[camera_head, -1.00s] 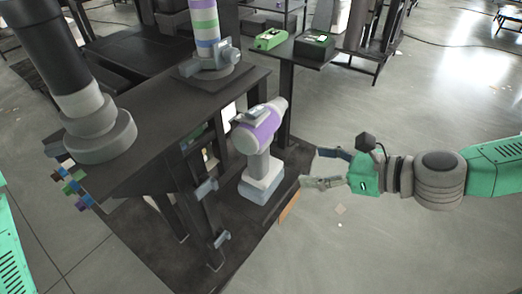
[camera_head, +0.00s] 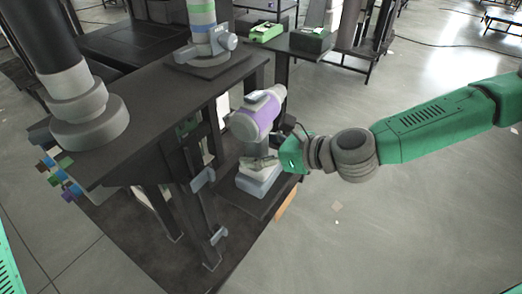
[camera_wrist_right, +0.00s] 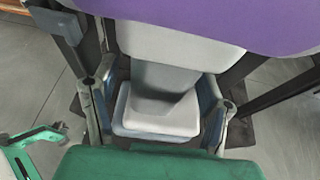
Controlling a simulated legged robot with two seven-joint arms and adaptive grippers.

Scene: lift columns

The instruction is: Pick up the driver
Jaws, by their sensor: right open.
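The driver (camera_head: 255,118) is a purple and grey power tool with a pale battery base (camera_head: 260,178). It stands upright on a dark lower shelf beside the bench. In the right wrist view its purple body (camera_wrist_right: 220,18) fills the top, and its grey handle and base (camera_wrist_right: 160,110) lie below. My right gripper (camera_head: 262,160) is at the driver's handle, just above the base. In the right wrist view its open fingers (camera_wrist_right: 158,100) are on either side of the handle. Contact cannot be told.
The dark bench (camera_head: 150,110) with its legs and grey clamps is left of the driver. A banded column (camera_head: 203,25) and a thick dark column (camera_head: 80,95) stand on it. A small stand behind holds green boxes (camera_head: 265,32).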

